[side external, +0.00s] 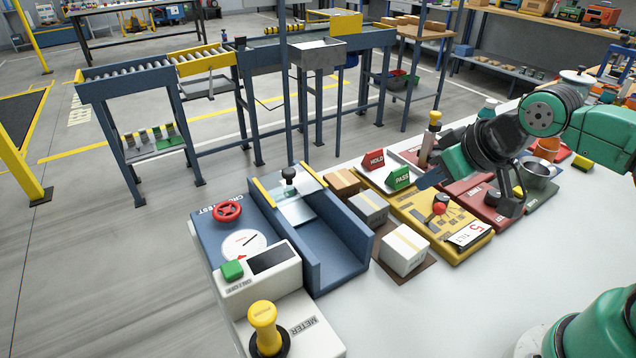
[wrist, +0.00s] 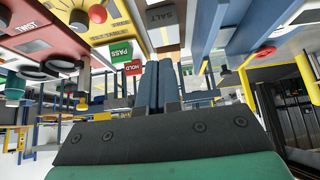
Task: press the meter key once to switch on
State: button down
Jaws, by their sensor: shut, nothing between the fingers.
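The meter (side external: 315,335) is a white unit at the front left of the bench in the side view. Its green key (side external: 232,270), marked on/off, stands raised on the sloped panel beside a dark, blank display (side external: 275,259). My gripper (side external: 430,179) is well to the right of the key and above the bench, over the far part of the yellow board. Its two blue-grey fingers show together in the wrist view (wrist: 158,86), shut and empty. Nothing touches the key. I cannot make out the key in the wrist view.
A yellow plunger (side external: 263,325) stands on the meter's near part. Behind the key are a dial and a red handwheel (side external: 227,211). A blue channel (side external: 330,250), boxes (side external: 404,249) and hold and pass signs (side external: 399,180) lie between gripper and meter.

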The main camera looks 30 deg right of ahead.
jog(key=w+a+r+n+y, duration=0.2)
jog(key=w+a+n, duration=0.15)
jog(key=a, duration=0.25)
jog(key=w+a+r+n+y, duration=0.1)
jog(key=w+a+r+n, duration=0.1)
jog(key=a+n, duration=0.35)
jog(key=r+n+y, duration=0.2)
jog(key=n+y, duration=0.1)
jog(key=n, duration=0.5)
send_over(238, 268)
jog(key=shift+f, duration=0.15)
jog(key=shift+f, duration=4.35)
jog(key=shift+f, duration=0.15)
jog(key=shift+f, duration=0.25)
